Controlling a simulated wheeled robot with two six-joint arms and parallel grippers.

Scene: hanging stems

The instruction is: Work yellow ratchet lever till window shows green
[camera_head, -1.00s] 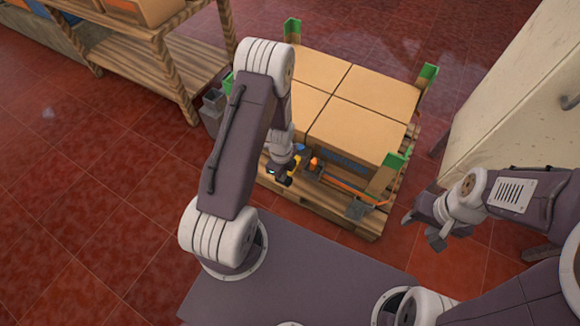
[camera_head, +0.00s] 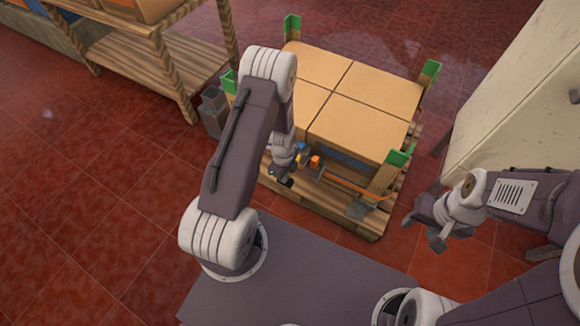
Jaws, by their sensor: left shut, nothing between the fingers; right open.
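The ratchet (camera_head: 310,170) sits low on the near side of the boxed pallet, with an orange part, a blue part and an orange strap running right from it. Only a sliver of the yellow lever (camera_head: 298,157) shows beside my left gripper. My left gripper (camera_head: 284,178) is shut with nothing held, close in front of the ratchet; whether it touches the lever I cannot tell. The window's colour is too small and hidden to read. My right gripper (camera_head: 425,228) is open and empty, to the right of the pallet.
Cardboard boxes (camera_head: 355,128) with green corner guards (camera_head: 398,158) stand on a wooden pallet (camera_head: 340,215). A wooden shelf (camera_head: 150,75) stands at upper left, a grey bin (camera_head: 213,110) left of the boxes and a pale cabinet (camera_head: 510,110) at right. Red floor lies clear at left.

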